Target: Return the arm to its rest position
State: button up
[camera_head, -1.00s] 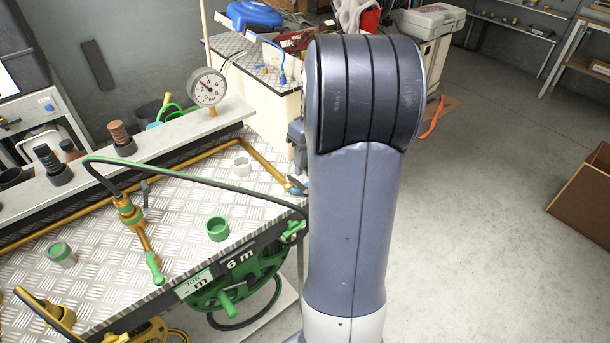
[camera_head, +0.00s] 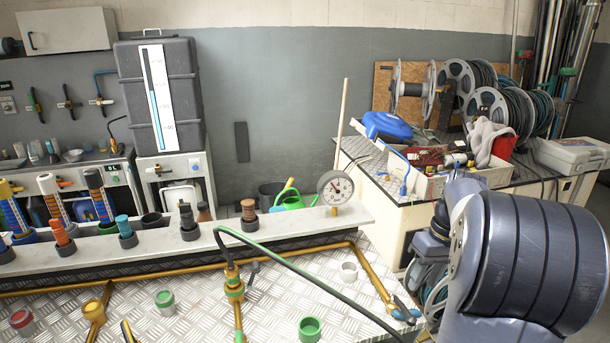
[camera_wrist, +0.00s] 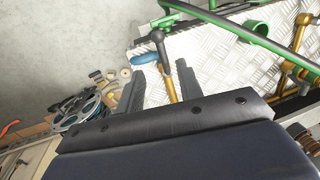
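My arm (camera_head: 530,260) fills the right lower part of the head view, folded with its large dark-banded joint close to the camera. Its far links show behind that joint, and the fingers cannot be made out there. In the wrist view my gripper (camera_wrist: 160,82) has its two dark fingers apart, with nothing held between them. A brass pipe piece with a blue handle (camera_wrist: 145,59) shows beyond the fingertips, by the edge of the metal-plate bench (camera_wrist: 205,55). I cannot tell the exact gap to it.
A pressure gauge (camera_head: 336,188) stands on a grey ledge. A second table (camera_head: 400,190) with a blue case (camera_head: 387,127) and cable reels is behind my arm.

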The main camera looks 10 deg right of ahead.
aim_at(407, 313)
jog(key=f, duration=0.2)
jog(key=a+f, duration=0.1)
jog(key=f, duration=0.5)
jog(key=shift+a+f, duration=0.2)
jog(key=shift+a, duration=0.25)
jog(key=shift+m, duration=0.3)
jog(key=shift+r, duration=0.1)
notch_tip(407, 313, up, 11)
jog(key=d, duration=0.3)
jog(key=a+f, duration=0.1)
jog(key=f, duration=0.6)
jog(key=a+f, duration=0.1)
jog(key=f, duration=0.2)
jog(key=shift+a+f, duration=0.35)
jog(key=shift+f, duration=0.05)
jog(key=shift+a+f, duration=0.15)
jog(key=shift+f, duration=0.05)
jog(key=shift+a+m, duration=0.35)
jog(key=shift+m, duration=0.35)
